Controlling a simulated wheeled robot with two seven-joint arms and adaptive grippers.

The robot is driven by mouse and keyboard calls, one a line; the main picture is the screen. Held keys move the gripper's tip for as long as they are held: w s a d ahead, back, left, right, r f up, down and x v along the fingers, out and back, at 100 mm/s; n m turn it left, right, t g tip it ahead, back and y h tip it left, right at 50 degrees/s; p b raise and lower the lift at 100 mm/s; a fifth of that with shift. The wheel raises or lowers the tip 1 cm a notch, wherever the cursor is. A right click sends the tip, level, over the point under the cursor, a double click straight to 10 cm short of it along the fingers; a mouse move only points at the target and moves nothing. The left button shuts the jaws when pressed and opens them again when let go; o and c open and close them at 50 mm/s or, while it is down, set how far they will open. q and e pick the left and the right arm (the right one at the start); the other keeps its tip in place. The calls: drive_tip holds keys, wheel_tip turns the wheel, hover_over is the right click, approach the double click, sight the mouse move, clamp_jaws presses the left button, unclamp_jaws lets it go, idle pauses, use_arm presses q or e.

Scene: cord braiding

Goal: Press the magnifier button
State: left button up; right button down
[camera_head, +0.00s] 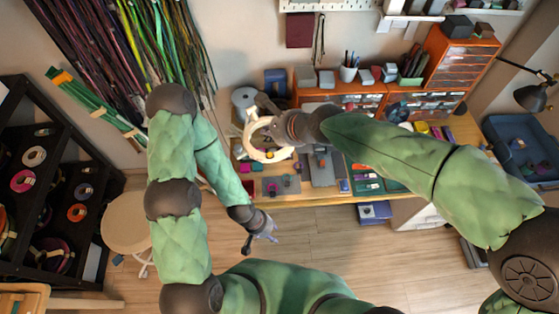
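The magnifier (254,151) shows as a pale cream ring over the left part of the workbench. My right gripper (262,120) reaches in from the right, at the ring's upper right side, and covers part of it. Whether it touches the ring is unclear, and its fingers are too small and dark to tell open from shut. The magnifier button cannot be made out; it may be hidden by the gripper. My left gripper (260,242) hangs above the floor in front of the bench, with its fingertips apart and nothing between them.
The workbench (310,196) holds small tools and mats. Orange drawer units (460,68) stand along its back. A round stool (127,222) and a black spool rack (50,165) stand at left. Cords (110,50) hang on the wall. The floor before the bench is clear.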

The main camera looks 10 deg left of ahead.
drive_tip(key=shift+w+f, duration=0.1)
drive_tip(key=shift+w, duration=0.1)
drive_tip(key=shift+d, duration=0.1)
drive_tip(key=b, duration=0.8)
hover_over(271, 156)
wheel_tip(271, 156, down, 7)
drive_tip(key=shift+f, duration=0.2)
drive_tip(key=shift+f+b, duration=0.3)
drive_tip(key=shift+f, duration=0.4)
drive_tip(key=shift+s+f, duration=0.1)
drive_tip(key=shift+f, duration=0.1)
idle(0.5)
drive_tip(key=shift+f, duration=0.2)
